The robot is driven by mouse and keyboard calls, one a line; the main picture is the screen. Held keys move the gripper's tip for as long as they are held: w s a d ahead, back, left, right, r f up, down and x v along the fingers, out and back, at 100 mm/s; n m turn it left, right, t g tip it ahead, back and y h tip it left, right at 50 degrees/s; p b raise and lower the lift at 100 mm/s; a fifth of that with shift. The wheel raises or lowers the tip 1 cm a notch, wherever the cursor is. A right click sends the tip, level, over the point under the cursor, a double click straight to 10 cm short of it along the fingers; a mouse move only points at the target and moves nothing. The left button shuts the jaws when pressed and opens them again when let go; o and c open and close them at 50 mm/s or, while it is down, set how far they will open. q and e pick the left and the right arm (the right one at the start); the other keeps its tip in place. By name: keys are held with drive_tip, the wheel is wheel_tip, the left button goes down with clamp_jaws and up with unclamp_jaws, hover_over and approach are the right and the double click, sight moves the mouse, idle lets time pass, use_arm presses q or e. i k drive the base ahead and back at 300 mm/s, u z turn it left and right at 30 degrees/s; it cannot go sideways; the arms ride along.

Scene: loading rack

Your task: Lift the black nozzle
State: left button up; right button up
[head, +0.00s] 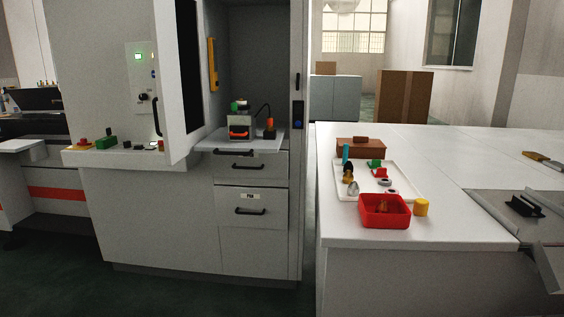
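I cannot pick out the black nozzle with certainty. A small dark and golden piece (348,178) stands at the left side of the white tray (399,179) on the right-hand table, and it is too small to tell whether it is a nozzle. A silver cone-like piece (353,188) stands just in front of it, and a teal cylinder (345,153) stands behind. Small dark pieces (127,146) also lie on the cabinet's ledge at the left. Neither of my grippers shows in the head view.
A red bin (384,219) with orange-brown pieces stands in front of the tray, a yellow cylinder (421,207) beside it. A brown box (361,148) sits behind. The white table (460,225) is clear between bin and metal plate. The cabinet door (178,70) stands open.

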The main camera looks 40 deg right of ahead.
sight(348, 166)
drive_tip(key=u, duration=0.05)
drive_tip(key=i, duration=1.1)
drive_tip(key=z, duration=0.35)
